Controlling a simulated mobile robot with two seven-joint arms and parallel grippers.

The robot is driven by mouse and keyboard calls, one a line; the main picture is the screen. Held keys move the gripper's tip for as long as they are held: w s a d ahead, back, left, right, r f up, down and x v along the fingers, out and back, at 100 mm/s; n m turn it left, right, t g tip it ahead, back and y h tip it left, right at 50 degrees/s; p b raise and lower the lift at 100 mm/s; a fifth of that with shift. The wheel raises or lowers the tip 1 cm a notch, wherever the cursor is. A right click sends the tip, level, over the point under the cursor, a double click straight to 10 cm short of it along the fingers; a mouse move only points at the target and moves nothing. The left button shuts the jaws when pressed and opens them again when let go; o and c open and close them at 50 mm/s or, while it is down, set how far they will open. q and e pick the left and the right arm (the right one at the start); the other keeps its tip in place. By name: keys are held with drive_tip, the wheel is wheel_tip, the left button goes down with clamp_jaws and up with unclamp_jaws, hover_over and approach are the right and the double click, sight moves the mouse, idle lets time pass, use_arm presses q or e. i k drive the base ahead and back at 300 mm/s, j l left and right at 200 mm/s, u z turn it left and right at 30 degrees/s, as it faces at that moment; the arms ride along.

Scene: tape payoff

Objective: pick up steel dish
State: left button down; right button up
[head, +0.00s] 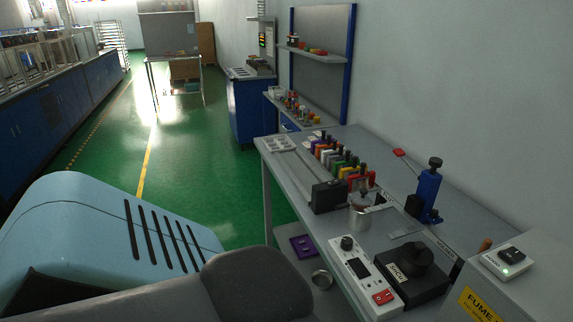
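A small round steel dish (321,279) sits low beside the bench, below the level of its top and left of the white control box. It looks shallow and open at the top. A taller steel cup (360,217) stands on the bench top (290,170) near the black block. Neither of my grippers shows in the head view, so I cannot see what they hold.
A purple tray (303,246) lies low beside the steel dish. The white control box (365,273) with a red switch stands near the bench edge above. A blue clamp-like stand (429,192) and a row of coloured pieces (340,163) occupy the bench top.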

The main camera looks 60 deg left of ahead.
sight(321, 281)
drive_tip(key=u, duration=1.5)
drive_tip(key=i+j, duration=0.2)
drive_tip(key=j, duration=0.2)
drive_tip(key=i+j, duration=0.2)
drive_tip(key=j, duration=0.25)
drive_tip(key=i+j, duration=0.2)
drive_tip(key=j, duration=0.2)
drive_tip(key=i+j, duration=0.25)
drive_tip(key=j, duration=0.15)
drive_tip(key=i+j, duration=0.2)
drive_tip(key=j, duration=0.25)
drive_tip(key=i+j, duration=0.2)
drive_tip(key=j, duration=0.2)
drive_tip(key=i+j, duration=0.2)
drive_tip(key=j, duration=0.2)
drive_tip(key=z, duration=0.95)
